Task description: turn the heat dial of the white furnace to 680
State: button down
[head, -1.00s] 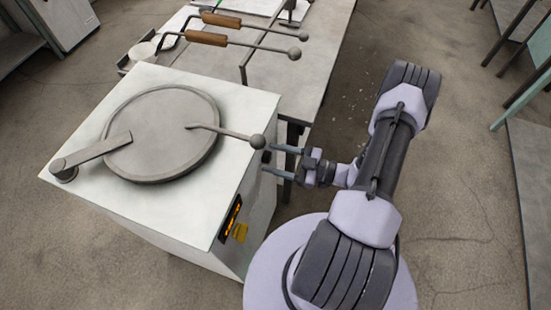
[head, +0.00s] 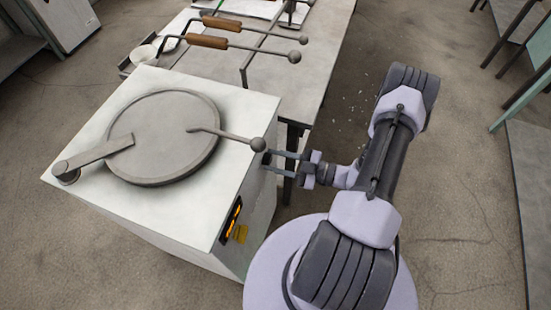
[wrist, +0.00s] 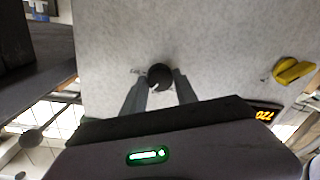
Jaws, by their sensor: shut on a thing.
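The white furnace (head: 200,230) stands at the left in the head view, its round lid on top. Its dark round heat dial (wrist: 160,76) shows in the wrist view on the pale side panel (wrist: 220,50), with a small pale mark at its left. My gripper (wrist: 160,82) is shut on the dial, one finger at each side. In the head view my gripper (head: 272,161) reaches the furnace's right side, where the dial is mostly hidden. An orange display (wrist: 264,115) shows tilted digits that look like 720, partly cut off by my gripper body.
A yellow tag or handle (wrist: 293,71) sticks out near the display. A lid lever with a ball end (head: 258,144) overhangs the furnace edge just above my fingers. A bench (head: 300,75) with wooden-handled tools stands behind.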

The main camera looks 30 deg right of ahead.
jog(key=n+p, duration=0.1)
jog(key=n, duration=0.2)
jog(key=shift+n, duration=0.3)
jog(key=n, duration=0.3)
jog(key=shift+n+p, duration=0.3)
jog(key=shift+p, duration=0.1)
jog(key=shift+s+a+n+h+p, duration=0.1)
jog(key=shift+n+h+p, duration=0.35)
jog(key=shift+n, duration=3.25)
jog(key=c, duration=0.9)
grip_release()
jog(key=shift+c, duration=0.2)
